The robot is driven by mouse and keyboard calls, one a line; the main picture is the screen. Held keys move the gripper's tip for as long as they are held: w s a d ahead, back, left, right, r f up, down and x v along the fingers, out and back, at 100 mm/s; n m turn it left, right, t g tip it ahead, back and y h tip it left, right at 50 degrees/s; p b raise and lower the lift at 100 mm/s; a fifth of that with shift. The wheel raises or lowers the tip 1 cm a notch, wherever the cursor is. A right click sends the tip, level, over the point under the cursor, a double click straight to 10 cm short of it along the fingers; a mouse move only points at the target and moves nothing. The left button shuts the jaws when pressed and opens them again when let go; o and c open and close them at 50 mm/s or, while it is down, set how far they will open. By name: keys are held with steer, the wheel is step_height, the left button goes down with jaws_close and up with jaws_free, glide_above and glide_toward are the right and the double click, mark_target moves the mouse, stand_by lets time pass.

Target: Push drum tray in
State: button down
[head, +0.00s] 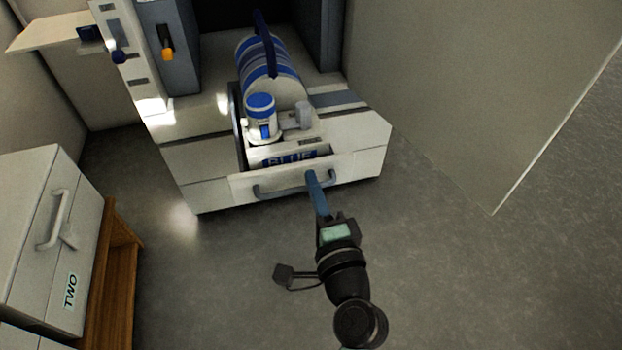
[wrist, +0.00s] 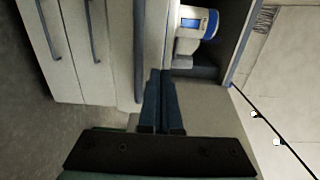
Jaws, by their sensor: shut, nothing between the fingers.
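The drum tray (head: 345,166) is a pale drawer low in the white machine, standing out from it, with a dark bar handle (head: 280,188) across its front. A "BLUE" label (head: 290,158) shows behind the front panel. A white bottle with a blue cap (head: 261,116) stands upright in the tray; it also shows in the wrist view (wrist: 198,22). My gripper (head: 311,175) is shut and empty, its blue fingers at the top edge of the tray front, right of the handle's middle. In the wrist view the fingertips (wrist: 163,74) are together beside the tray; contact cannot be told.
A blue-and-white striped drum (head: 258,65) with a dark blue bar lies behind the bottle. A grey panel (head: 450,100) stands at right. The floor (head: 480,270) in front is clear.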

steer(key=shift+x, duration=0.85)
steer(key=shift+w, duration=0.1)
